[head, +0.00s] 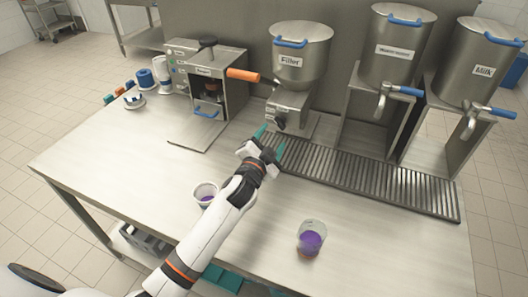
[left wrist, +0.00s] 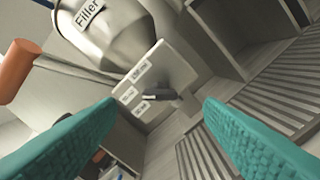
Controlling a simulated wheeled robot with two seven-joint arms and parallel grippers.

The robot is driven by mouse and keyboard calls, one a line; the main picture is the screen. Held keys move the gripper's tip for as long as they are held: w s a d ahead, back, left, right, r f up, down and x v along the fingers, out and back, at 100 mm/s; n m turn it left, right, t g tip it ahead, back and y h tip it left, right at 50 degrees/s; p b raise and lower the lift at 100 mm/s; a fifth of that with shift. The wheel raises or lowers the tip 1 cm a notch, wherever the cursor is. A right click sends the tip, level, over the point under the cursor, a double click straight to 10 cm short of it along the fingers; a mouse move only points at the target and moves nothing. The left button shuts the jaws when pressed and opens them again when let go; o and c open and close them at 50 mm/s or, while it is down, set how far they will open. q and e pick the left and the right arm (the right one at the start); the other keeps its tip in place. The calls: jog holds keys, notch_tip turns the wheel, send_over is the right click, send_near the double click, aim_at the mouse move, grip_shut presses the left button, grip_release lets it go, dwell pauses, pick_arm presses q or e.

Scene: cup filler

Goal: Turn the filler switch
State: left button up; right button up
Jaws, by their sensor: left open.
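In the left wrist view the switch (left wrist: 158,97) is a dark lever on a pale plate with several small labels. My left gripper (head: 269,142) is open, its teal fingers pointing at the switch from in front. In the left wrist view the fingers stand wide apart with the switch between and beyond them, not touching it. My right gripper is not in view.
A slatted drip grate (head: 360,176) runs right of the filler. Two more dispensers (head: 397,50) (head: 478,65) have blue-handled taps. A sealing machine (head: 205,90) with an orange handle stands left. Cups with purple contents (head: 311,240) (head: 205,194) stand on the table near my arm.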

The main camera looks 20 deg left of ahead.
pick_arm(q)
jog(key=s, duration=0.5)
jog(key=shift+s+a+b, duration=0.1)
jog(key=shift+s+b, duration=0.15)
jog(key=shift+b, duration=0.1)
jog(key=shift+f, duration=0.1)
